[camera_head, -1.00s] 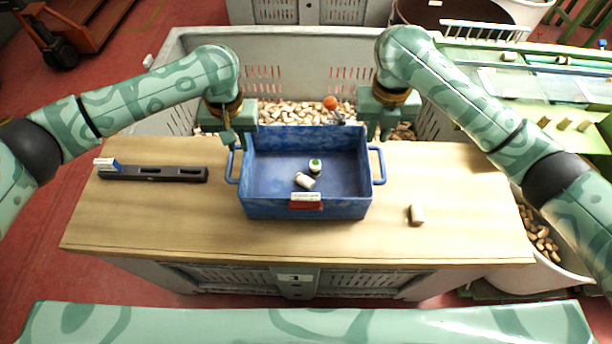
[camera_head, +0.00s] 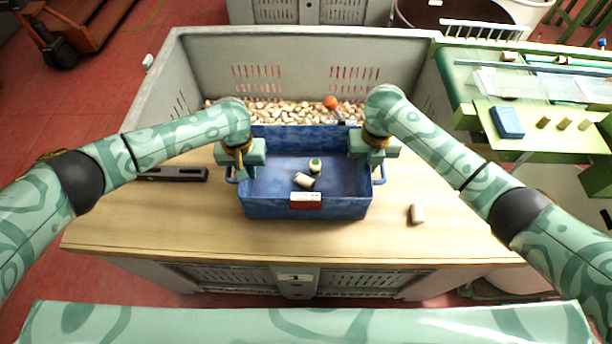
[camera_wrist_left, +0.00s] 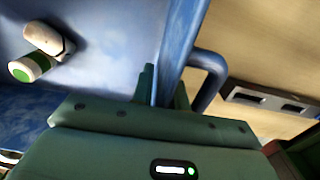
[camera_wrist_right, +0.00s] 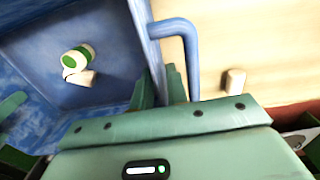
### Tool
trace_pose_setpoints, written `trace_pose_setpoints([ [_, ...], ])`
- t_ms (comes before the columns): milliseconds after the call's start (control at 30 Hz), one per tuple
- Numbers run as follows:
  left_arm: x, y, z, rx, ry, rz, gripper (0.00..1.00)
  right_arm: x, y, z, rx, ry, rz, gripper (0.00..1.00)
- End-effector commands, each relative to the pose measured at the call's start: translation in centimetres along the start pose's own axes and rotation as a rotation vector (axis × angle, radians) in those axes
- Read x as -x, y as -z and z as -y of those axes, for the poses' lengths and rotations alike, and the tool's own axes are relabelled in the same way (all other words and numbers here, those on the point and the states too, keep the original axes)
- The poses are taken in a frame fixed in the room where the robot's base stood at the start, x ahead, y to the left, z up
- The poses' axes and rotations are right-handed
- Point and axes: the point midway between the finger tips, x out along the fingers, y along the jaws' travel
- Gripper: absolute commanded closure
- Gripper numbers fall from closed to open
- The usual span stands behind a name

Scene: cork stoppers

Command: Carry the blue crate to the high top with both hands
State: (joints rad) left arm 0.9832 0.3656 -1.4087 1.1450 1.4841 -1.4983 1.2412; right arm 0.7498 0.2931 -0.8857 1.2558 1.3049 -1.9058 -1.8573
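The blue crate (camera_head: 270,207) stands on a wooden-topped bench (camera_head: 150,228), with a looped handle on each side. My right gripper (camera_wrist_right: 158,85) straddles the right wall in the same way, beside the right handle (camera_wrist_right: 188,50). Whether the fingers press on the walls is unclear. A green raised top (camera_head: 550,130) stands at the right.
A dark slotted bar (camera_head: 180,174) lies on the bench left of the crate, and a loose cork (camera_head: 416,214) lies to its right. Behind is a grey bin (camera_head: 300,60) of corks. A blue box (camera_head: 508,122) and several corks stand on the green top.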

Motion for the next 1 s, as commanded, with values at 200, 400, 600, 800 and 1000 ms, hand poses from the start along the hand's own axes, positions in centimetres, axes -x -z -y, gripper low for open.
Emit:
trace_pose_setpoints([
  [200, 0.0, 0.0, 0.0, 0.0, 0.0, 0.001, 1.0, 0.0, 0.0, 0.0, 0.0, 0.0, 0.0, 1.0],
  [400, 0.0, 0.0, 0.0, 0.0, 0.0, 0.001, 1.0, 0.1, 0.0, 0.0, 0.0, 0.001, 0.0, 1.0],
  [600, 0.7, 0.1, 0.0, 0.0, 0.0, -0.002, 1.0, 0.7, -0.1, 0.0, -0.001, 0.001, 0.004, 1.0],
  [800, 3.1, 0.1, 0.1, 0.001, 0.001, -0.011, 1.0, 3.1, -0.1, 0.1, -0.001, 0.001, 0.013, 1.0],
  [1000, 5.7, 0.2, 0.1, 0.001, 0.001, -0.02, 1.0, 5.8, -0.2, 0.1, -0.001, 0.001, 0.022, 1.0],
])
